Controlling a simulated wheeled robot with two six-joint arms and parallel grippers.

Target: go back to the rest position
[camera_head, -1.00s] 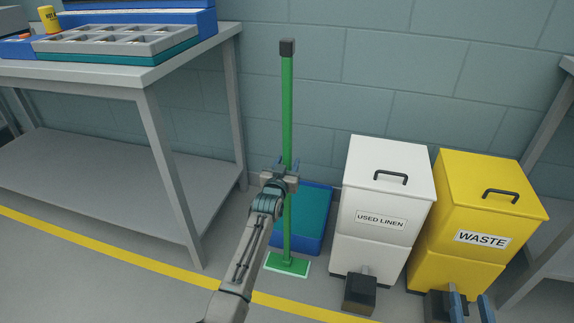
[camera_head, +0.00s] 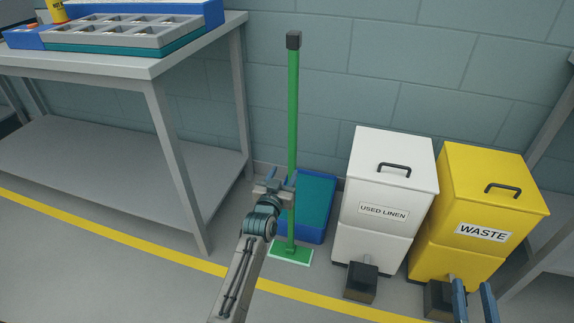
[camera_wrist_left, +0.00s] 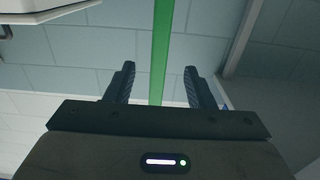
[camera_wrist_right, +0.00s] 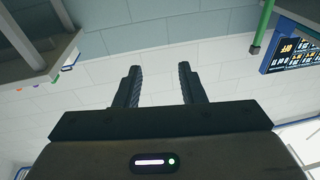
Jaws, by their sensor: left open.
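My left gripper (camera_head: 280,180) is open and empty in the head view, just in front of and slightly left of a green pole (camera_head: 293,120). In the left wrist view the left fingers (camera_wrist_left: 160,85) are apart, and the pole (camera_wrist_left: 161,40) shows beyond the gap between them. My right gripper (camera_head: 474,300) is at the bottom right edge of the head view, in front of the yellow bin. Its fingers (camera_wrist_right: 160,85) are apart with nothing between them in the right wrist view.
The pole stands upright on a green foot (camera_head: 290,256) beside a blue and teal box (camera_head: 318,205). A white used linen bin (camera_head: 392,185) and a yellow waste bin (camera_head: 490,200) stand right. A grey table (camera_head: 110,68) with a tray (camera_head: 130,32) is left. A yellow floor line (camera_head: 120,240) runs across.

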